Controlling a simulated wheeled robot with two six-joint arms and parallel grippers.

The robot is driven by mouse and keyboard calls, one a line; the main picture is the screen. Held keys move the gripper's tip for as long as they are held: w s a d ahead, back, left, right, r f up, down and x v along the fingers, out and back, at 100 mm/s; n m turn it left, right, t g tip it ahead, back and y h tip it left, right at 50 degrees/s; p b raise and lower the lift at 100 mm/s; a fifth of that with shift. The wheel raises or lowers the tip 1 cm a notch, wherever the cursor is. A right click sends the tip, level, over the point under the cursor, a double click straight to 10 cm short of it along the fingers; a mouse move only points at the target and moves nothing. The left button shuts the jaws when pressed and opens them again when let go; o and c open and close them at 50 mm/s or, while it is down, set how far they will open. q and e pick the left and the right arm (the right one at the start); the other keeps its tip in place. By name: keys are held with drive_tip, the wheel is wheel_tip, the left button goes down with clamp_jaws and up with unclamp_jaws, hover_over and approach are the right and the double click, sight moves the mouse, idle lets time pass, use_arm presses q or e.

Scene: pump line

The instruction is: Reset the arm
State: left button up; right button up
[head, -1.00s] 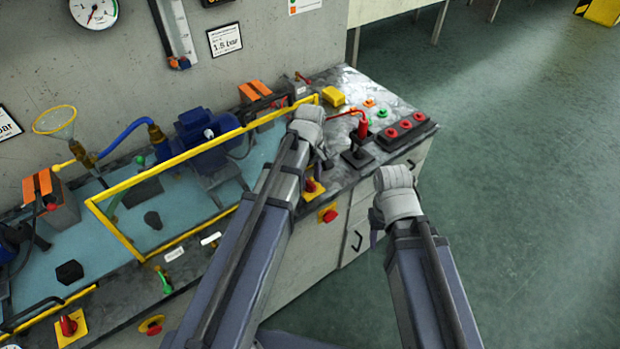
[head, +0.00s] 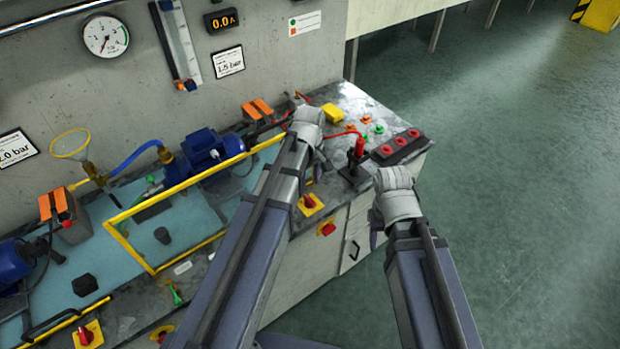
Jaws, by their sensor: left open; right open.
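My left gripper (head: 307,126) reaches over the right part of the pump bench (head: 330,185), near the yellow frame's right end. My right gripper (head: 392,196) is in front of the bench's right end, over the cabinet front and floor in the picture. Both are open, with nothing seen in them; their fingers are mostly hidden behind the wrists. Both of my arms are stretched forward.
A black stand with a red lever (head: 358,156) and a red-button box (head: 396,147) sit close to the grippers. A yellow rail (head: 190,180) runs before the blue pump (head: 203,148). Red knobs (head: 309,201) line the front edge. Green floor (head: 520,200) is clear at right.

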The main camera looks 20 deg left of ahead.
use_arm(q)
drive_tip(key=s+d+m+y, duration=0.1)
drive_tip(key=s+d+m, duration=1)
drive_tip(key=s+m, duration=0.3)
drive_tip(key=shift+s, duration=0.25)
drive_tip(key=shift+a, duration=0.2)
